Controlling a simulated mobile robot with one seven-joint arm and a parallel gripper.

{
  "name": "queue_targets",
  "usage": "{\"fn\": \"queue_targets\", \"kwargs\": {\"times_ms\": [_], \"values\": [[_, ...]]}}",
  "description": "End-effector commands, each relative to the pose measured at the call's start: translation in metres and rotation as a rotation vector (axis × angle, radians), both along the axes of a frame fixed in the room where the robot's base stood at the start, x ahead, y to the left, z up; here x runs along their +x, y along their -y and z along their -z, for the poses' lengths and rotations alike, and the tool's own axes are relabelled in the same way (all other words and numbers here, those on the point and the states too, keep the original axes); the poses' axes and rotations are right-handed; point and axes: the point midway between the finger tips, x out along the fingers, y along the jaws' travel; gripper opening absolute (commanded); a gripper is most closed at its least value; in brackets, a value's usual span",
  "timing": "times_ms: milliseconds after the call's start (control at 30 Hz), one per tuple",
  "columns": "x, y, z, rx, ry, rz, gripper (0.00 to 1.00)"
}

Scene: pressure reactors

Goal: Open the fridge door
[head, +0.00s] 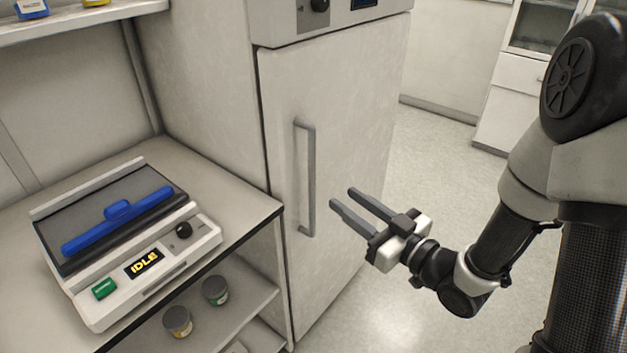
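The fridge (333,20) is a tall, pale grey cabinet in the middle of the head view, with a knob and a small display on its top panel. Its door (350,110) looks shut. A vertical grey bar handle (310,180) is on the left side of the door. My gripper (341,197) is open and empty, to the right of the handle's lower half. Its two fingers point left toward the handle and appear apart from it. The exact gap in depth cannot be told.
A bench (235,205) stands left of the fridge, its edge close to the door side. On it is a device (150,255) with a blue bar and an "IDLE" display. Jars (178,322) sit on a shelf below. Open floor (440,150) lies right of the fridge, before a white cabinet (508,105).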

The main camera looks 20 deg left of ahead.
Motion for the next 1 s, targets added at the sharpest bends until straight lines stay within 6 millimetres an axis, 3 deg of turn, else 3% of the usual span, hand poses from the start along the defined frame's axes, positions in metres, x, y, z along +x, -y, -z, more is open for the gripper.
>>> {"fn": "queue_targets", "kwargs": {"times_ms": [300,500,700,1000], "values": [[0.039,-0.061,-0.001,0.000,0.001,-0.003,0.33],[0.058,-0.088,-0.001,-0.001,0.002,-0.001,0.33],[0.068,-0.101,-0.001,-0.001,-0.001,0.001,0.33],[0.069,-0.103,-0.002,-0.001,-0.001,0.002,0.33]]}}
